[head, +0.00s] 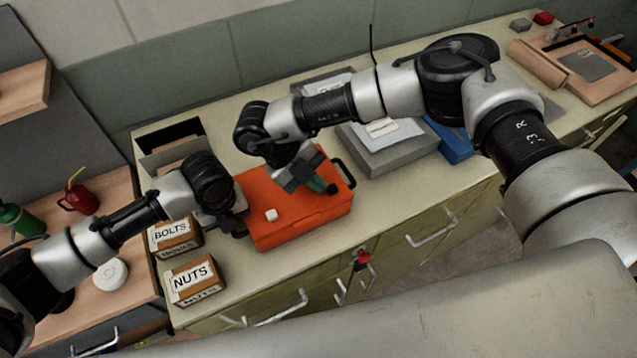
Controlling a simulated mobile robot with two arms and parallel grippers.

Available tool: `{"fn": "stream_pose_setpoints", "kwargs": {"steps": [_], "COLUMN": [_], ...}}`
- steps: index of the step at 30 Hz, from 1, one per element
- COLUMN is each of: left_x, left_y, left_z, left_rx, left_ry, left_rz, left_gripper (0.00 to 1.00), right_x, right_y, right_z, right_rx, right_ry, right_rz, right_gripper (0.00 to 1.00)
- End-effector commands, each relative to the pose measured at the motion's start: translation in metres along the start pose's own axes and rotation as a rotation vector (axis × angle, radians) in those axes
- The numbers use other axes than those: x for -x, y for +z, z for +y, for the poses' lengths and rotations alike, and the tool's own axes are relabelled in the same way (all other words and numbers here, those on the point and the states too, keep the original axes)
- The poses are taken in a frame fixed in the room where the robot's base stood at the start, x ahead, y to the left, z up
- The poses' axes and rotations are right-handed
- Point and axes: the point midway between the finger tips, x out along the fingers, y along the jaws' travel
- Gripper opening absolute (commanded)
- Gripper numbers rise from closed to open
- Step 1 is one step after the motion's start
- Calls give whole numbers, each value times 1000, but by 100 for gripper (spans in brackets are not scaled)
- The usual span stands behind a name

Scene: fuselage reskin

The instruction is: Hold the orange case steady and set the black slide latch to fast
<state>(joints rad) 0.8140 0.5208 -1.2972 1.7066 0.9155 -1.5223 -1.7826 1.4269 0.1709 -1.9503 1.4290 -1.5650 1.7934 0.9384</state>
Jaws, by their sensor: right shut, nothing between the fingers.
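The orange case (300,226) lies flat on the long counter, with a small white square (271,214) on its top and a black handle (346,172) at its right end. I cannot make out the black slide latch or its setting; a dark spot at my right fingertips could be part of it or of the gripper. My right gripper (326,187) is shut and empty, low over the right part of the case top. My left gripper (236,222) is at the case's left edge. Its fingers are largely hidden, so I cannot tell whether it grips the case.
Boxes marked BOLTS (173,235) and NUTS (193,280) stand left of the case, near the counter's front edge. A grey box with papers (392,150) and a blue item (449,139) lie to the right. An open dark bin (172,146) stands behind left.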

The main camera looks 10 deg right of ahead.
Motion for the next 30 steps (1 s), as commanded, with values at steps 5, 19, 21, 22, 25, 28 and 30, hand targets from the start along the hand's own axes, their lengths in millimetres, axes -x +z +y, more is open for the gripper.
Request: {"fn": "stream_pose_setpoints", "kwargs": {"steps": [5,19,21,22,25,28,30], "left_x": [0,0,1,1,1,1,1], "left_y": [0,0,0,0,0,0,0], "left_z": [0,-1,-1,-1,-1,-1,-1], "left_rx": [0,-1,-1,-1,-1,-1,-1], "left_ry": [-1,-2,-2,-3,-3,-3,-3], "left_rz": [-1,0,0,0,0,0,0], "left_gripper": [0,0,0,0,0,0,20], "right_x": [36,88,88,88,88,88,88], "right_y": [0,0,0,0,0,0,0], "right_z": [1,1,1,1,1,1,1], "right_rx": [2,4,5,5,4,4,4], "right_ry": [1,3,3,3,3,3,3], "right_rz": [-4,-2,-1,-1,-1,-2,-2], "right_gripper": [0,0,0,0,0,0,0]}}
